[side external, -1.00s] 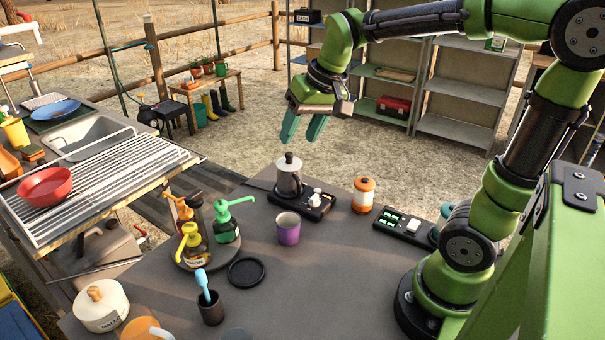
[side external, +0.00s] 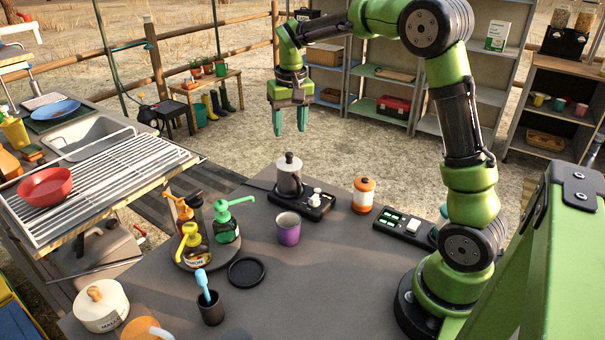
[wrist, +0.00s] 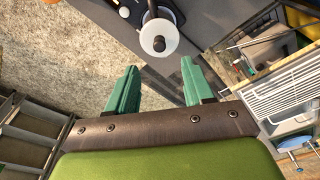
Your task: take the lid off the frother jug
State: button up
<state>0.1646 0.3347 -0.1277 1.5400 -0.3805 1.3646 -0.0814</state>
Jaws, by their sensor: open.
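The frother jug (side external: 289,181) is a grey metal jug standing upright on a black base (side external: 302,204) near the table's far edge. Its pale lid (side external: 288,162) with a dark knob sits on top. In the wrist view the lid (wrist: 159,28) shows from above as a white disc with a dark knob (wrist: 159,43). My gripper (side external: 290,133) points down above the jug, with a gap between its fingertips and the knob. Its two green fingers are apart and empty; in the wrist view they (wrist: 156,82) lie short of the lid.
A purple cup (side external: 288,229) stands in front of the base. An orange-and-white canister (side external: 363,195) is to its right. Pump bottles (side external: 226,222) stand on a round tray at left.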

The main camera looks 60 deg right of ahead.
aim_at(289, 153)
jog(key=f, duration=0.8)
jog(key=shift+w+d+f, duration=0.25)
jog(key=shift+w+d, duration=0.05)
jog(key=shift+w, duration=0.05)
grip_shut()
